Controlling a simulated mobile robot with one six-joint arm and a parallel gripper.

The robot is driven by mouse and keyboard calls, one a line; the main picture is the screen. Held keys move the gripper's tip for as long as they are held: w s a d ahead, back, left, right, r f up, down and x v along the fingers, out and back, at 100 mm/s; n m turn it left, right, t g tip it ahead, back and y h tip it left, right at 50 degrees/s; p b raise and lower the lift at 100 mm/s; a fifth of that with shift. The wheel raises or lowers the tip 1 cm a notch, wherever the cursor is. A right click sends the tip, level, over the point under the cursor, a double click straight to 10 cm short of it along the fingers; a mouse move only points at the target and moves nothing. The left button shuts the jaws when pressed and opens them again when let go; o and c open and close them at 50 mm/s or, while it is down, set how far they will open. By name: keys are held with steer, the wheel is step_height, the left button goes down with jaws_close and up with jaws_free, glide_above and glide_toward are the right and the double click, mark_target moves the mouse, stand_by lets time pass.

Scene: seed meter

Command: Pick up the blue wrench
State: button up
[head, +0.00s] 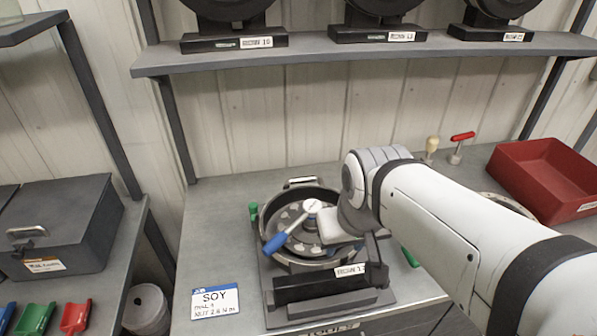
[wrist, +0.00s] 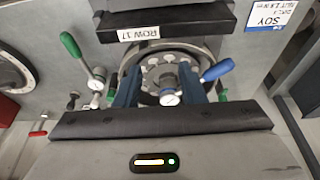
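The blue wrench (head: 284,236) has a blue handle and a pale round dial at its head. It lies over the round seed meter (head: 268,215), with the handle pointing to the lower left in the head view. In the wrist view the blue handle (wrist: 217,70) is beyond the right finger, and the dial (wrist: 168,98) shows between the fingers. My gripper (wrist: 160,72) is open above the meter, its two dark blue fingers apart on either side of the wrench's head. I cannot tell how deep the fingers reach. My arm hides the meter's right side in the head view.
Green handles (wrist: 71,45) stand beside the meter. A black block labelled ROW 17 (head: 330,287) is at its front. A SOY card (head: 214,301) lies at left. A red bin (head: 550,178) and a red-handled tool (head: 461,140) stand at back right. A shelf (head: 350,53) runs above.

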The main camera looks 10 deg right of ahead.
mark_target(313, 206)
steer(key=shift+o, duration=0.4)
steer(key=shift+s+a, duration=0.1)
steer(key=shift+o, duration=0.8)
steer(key=shift+w, duration=0.25)
steer(key=o, duration=0.4)
steer(key=w, duration=0.4)
steer(key=w+a, duration=0.1)
steer(key=w, duration=0.1)
steer(key=shift+w+f, duration=0.25)
steer(key=shift+w, duration=0.05)
steer(key=shift+o, duration=0.5)
steer(key=w+f+t, duration=0.1)
steer(key=w+f, duration=0.2)
steer(key=w, duration=0.7)
steer(key=shift+w+a, duration=0.2)
steer(key=shift+a, duration=0.05)
steer(key=shift+w+f, duration=0.25)
steer(key=shift+f, duration=0.05)
steer(key=shift+p+x, duration=0.45)
steer(key=shift+x, duration=0.75)
steer(key=shift+d+p+x, duration=0.2)
steer(key=shift+p+x, duration=0.1)
steer(key=shift+x, duration=0.95)
steer(key=shift+d+p+x, duration=0.15)
steer(key=shift+p+x, duration=0.15)
steer(key=shift+x, duration=1)
